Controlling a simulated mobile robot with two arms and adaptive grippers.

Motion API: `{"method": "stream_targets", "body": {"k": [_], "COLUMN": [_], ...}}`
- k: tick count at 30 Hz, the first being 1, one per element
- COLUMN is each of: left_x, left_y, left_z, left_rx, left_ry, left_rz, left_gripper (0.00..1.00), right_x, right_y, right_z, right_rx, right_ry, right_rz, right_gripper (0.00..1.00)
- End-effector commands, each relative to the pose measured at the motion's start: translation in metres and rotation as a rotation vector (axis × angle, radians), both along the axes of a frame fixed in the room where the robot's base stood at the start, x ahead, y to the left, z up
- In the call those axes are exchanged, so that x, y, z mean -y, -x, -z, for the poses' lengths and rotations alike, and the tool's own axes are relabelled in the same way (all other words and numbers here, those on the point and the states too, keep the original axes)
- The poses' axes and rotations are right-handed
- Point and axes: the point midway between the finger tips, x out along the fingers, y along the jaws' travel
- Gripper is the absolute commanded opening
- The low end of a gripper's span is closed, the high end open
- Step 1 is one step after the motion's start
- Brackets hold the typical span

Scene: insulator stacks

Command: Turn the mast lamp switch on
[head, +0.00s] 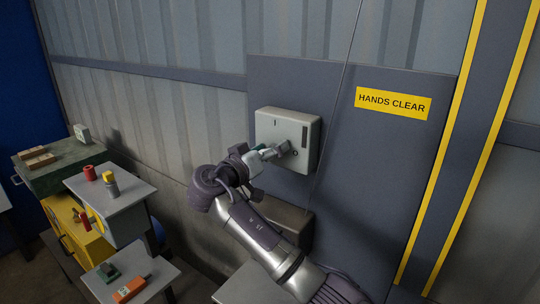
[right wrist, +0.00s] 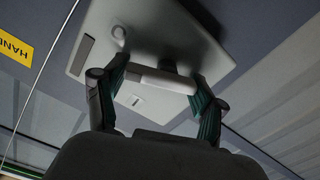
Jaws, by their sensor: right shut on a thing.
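The mast lamp switch is a pale grey box (head: 283,122) on the dark wall panel, and it fills the upper middle of the right wrist view (right wrist: 160,30). Its pale handle (right wrist: 160,81) lies crosswise between the fingers of my right gripper (right wrist: 157,86). In the head view my right gripper (head: 276,151) reaches the lower front of the box from below left. It is shut on the handle. The handle is partly hidden by the fingers in the head view, and I cannot tell its exact setting. My left gripper is not in view.
A yellow HANDS CLEAR sign (head: 393,103) is right of the box. A brown box (head: 284,219) sits below it, behind my arm. A thin cable hangs just right of the switch. Stands with small items, one a grey-topped stand (head: 125,190), are at lower left.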

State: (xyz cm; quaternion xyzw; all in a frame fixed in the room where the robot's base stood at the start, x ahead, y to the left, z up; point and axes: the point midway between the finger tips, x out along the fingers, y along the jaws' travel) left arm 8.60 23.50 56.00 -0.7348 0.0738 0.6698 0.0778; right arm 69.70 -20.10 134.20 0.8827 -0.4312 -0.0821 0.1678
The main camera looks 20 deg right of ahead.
Motion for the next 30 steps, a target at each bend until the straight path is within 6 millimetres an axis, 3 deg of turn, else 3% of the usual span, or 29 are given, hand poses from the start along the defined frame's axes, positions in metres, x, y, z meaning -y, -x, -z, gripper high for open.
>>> {"method": "stream_targets", "body": {"k": [14,30], "left_x": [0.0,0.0], "left_y": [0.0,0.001], "left_z": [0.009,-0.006], "left_rx": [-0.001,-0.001], "left_ry": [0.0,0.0], "left_rz": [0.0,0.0], "left_gripper": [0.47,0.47], "right_x": [-0.003,-0.006], "right_y": [-0.003,-0.006], "right_z": [-0.001,-0.002], "right_rx": [-0.357,-0.746], "right_ry": [0.279,0.583], "right_rz": [-0.002,-0.003], "right_gripper": [0.35,0.35]}}
